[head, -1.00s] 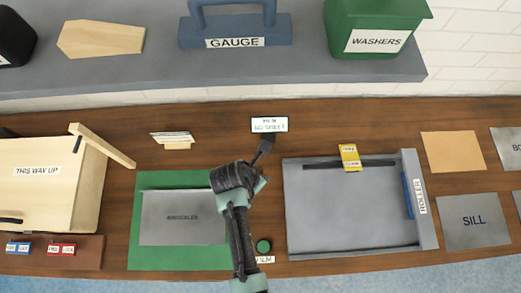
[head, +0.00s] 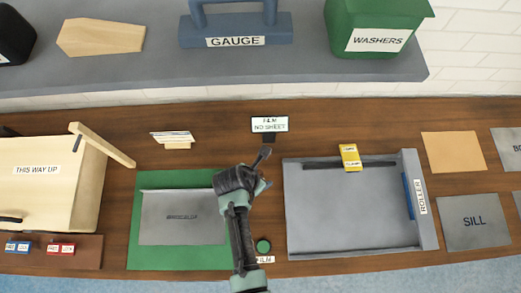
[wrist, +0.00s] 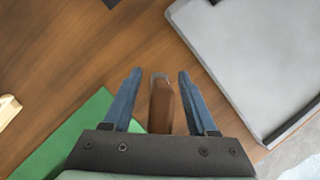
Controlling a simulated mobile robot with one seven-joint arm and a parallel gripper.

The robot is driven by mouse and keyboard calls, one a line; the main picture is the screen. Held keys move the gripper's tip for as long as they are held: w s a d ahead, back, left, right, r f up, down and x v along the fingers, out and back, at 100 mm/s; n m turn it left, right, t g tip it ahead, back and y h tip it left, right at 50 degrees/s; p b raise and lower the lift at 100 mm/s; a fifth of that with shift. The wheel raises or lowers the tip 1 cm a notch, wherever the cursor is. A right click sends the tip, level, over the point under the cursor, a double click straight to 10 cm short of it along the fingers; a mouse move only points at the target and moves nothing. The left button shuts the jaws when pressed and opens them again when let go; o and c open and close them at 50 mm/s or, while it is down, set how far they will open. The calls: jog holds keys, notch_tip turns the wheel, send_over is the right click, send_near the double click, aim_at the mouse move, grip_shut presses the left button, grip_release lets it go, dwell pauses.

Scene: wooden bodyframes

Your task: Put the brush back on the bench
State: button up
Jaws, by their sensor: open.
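The wooden bench (head: 215,145) runs across the head view, and its brown top also fills much of the wrist view (wrist: 75,65). A brown block-like piece with a pale grey tip, seemingly the brush (wrist: 161,108), shows between my fingers in the wrist view. Gaps show on both sides of it, and its near end is hidden by my gripper's body. I cannot tell whether it touches the bench. My gripper (head: 265,153) is open over the bench, between the green mat and the grey tray; its blue fingers stand apart in the wrist view (wrist: 159,73).
The green mat (head: 137,240) with a grey sheet lies left, and the grey tray (head: 350,215) with a raised rim lies right. A NO SHEET sign (head: 269,125) stands behind my gripper. A small green disc (head: 263,246) lies in front. Bare wood lies between sign and tray.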

jog(key=shift+r, duration=0.25)
jog(key=v, duration=1.2)
jog(key=shift+f, duration=0.1)
